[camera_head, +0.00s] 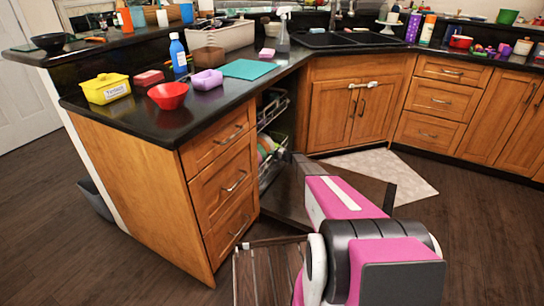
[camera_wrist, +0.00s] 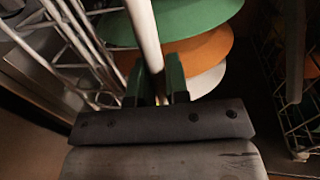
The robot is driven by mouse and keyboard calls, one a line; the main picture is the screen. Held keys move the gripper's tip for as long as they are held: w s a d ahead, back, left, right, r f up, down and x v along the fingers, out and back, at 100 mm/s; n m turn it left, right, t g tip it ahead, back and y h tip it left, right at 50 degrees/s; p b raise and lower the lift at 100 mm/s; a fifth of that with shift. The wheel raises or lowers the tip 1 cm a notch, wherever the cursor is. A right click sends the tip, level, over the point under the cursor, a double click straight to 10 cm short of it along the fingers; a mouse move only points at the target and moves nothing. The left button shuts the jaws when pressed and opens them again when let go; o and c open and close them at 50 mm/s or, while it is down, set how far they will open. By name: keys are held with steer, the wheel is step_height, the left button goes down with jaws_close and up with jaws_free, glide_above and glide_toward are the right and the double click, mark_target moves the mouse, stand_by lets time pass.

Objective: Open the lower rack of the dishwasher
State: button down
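The dishwasher stands open under the counter's inner side in the head view, with its dark door (camera_head: 285,195) lowered near the floor. Its lower rack (camera_head: 268,177) is white wire and holds colored plates; an upper rack (camera_head: 272,110) is above it. In the wrist view, green, orange and white plates (camera_wrist: 190,22) lie ahead of my gripper (camera_wrist: 157,85). Its two dark fingers are close on both sides of a thick white bar (camera_wrist: 146,30), which fills the gap between them. In the head view my arm covers part of the door and hides the fingers.
Wooden drawers (camera_head: 225,180) stand left of the dishwasher. A slatted brown piece (camera_head: 262,275) is low in front of them. Sink cabinets (camera_head: 350,105) are behind, with a pale mat (camera_head: 405,172) on the floor. The dark floor (camera_head: 480,245) to the right is clear.

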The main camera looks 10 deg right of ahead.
steer(key=shift+s+d, duration=0.1)
steer(key=f+v, duration=0.3)
steer(key=v, duration=1.2)
steer(key=d+f+v, duration=0.1)
steer(key=f+v, duration=0.2)
steer(key=v, duration=1.2)
steer(key=s+f+v, duration=0.1)
steer(key=f+v, duration=0.1)
steer(key=v, duration=1.3)
steer(key=shift+s+d+f, duration=0.15)
steer(key=shift+d+f, duration=0.15)
steer(key=shift+f, duration=0.1)
steer(key=c, duration=1.1)
jaws_free()
steer(key=v, duration=1)
steer(key=shift+s+d, duration=0.25)
steer(key=shift+d, duration=0.05)
steer(key=shift+s+d, duration=0.1)
